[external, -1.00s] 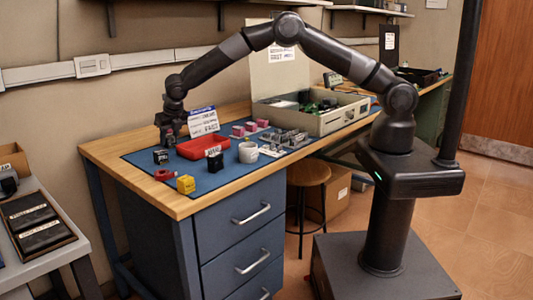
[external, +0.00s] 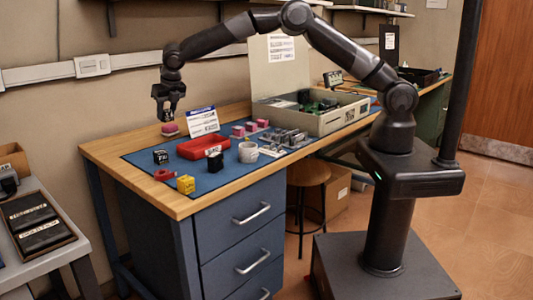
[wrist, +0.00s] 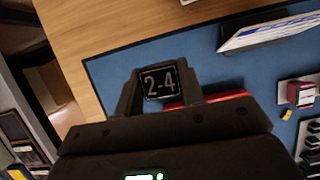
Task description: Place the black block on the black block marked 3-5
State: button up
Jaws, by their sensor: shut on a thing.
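My gripper (external: 168,116) is raised above the back left of the workbench. In the wrist view my gripper (wrist: 162,92) is shut on a black block (wrist: 160,82) marked 2-4. In the external view the held block is hard to tell from the dark fingers. One black block (external: 160,157) with a pale mark sits on the blue mat, in front of and below my gripper. Another dark block (external: 214,161) with a pale label stands in front of the red tray. I cannot read either mark, so I cannot tell which is 3-5.
A red tray (external: 190,154), a white mug (external: 248,152), a yellow block (external: 186,185) and a red ring-like piece (external: 165,175) are on the bench. A pink-red piece (external: 170,129) lies below my gripper. A white sign (external: 203,121) stands beside it.

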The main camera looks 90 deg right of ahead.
aim_at(166, 110)
notch_tip(166, 110, up, 10)
jog(key=shift+f, duration=0.2)
jog(key=s+d+m, duration=0.1)
jog(key=s+d, duration=0.3)
jog(key=d, duration=0.7)
jog(key=s+d+m+g+h, duration=0.15)
jog(key=s+d, duration=0.25)
jog(key=d, duration=0.8)
jog(key=s+d+m+y, duration=0.15)
jog(key=s+d, duration=0.25)
jog(key=d, duration=0.7)
jog(key=shift+h, duration=0.4)
jog(key=f, duration=1)
jog(key=shift+w, duration=0.3)
jog(key=shift+f, duration=2.6)
jog(key=shift+f, duration=0.1)
jog(key=o, duration=1)
